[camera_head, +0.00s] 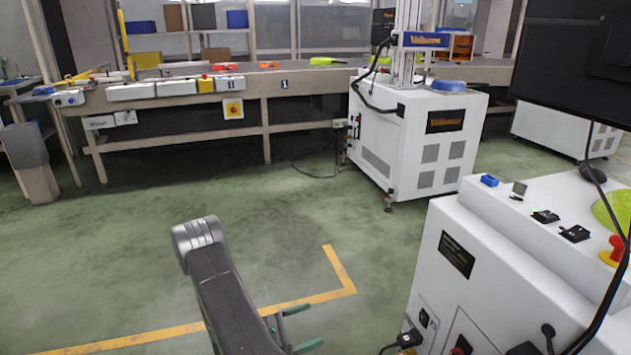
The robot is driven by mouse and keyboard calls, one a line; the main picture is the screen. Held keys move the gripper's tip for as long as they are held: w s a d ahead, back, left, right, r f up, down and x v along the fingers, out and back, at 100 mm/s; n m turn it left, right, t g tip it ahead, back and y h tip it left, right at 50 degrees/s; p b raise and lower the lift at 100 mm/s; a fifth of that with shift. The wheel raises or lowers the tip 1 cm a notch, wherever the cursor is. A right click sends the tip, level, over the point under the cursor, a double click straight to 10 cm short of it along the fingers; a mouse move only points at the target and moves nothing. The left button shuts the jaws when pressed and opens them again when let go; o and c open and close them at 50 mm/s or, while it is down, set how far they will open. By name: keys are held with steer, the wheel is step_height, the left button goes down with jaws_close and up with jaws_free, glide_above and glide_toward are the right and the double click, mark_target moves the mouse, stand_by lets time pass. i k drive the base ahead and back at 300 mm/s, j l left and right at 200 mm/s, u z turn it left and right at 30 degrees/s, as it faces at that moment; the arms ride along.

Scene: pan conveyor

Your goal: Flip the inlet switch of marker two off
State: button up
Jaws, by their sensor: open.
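A white marker cabinet (490,285) stands at the right front; I cannot tell if it is marker two. The switch positions are too small to read. My gripper (298,328) shows two green fingertips, apart and empty, low in the picture, left of the near cabinet.
A long conveyor bench (200,112) runs along the back. A red emergency button (616,250), small black switches (560,224) and a monitor (570,60) are on the near cabinet. Green floor with a yellow line (340,268) lies clear between the cabinets.

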mark_target(422, 317)
steer(key=i+j, duration=0.1)
steer(key=j, duration=0.2)
steer(key=i+j, duration=0.1)
steer(key=j, duration=0.2)
steer(key=i+j, duration=0.1)
steer(key=j, duration=0.15)
steer(key=i+j+z, duration=0.1)
steer(key=z, duration=0.3)
steer(key=j+z, duration=0.1)
steer(key=z, duration=1.15)
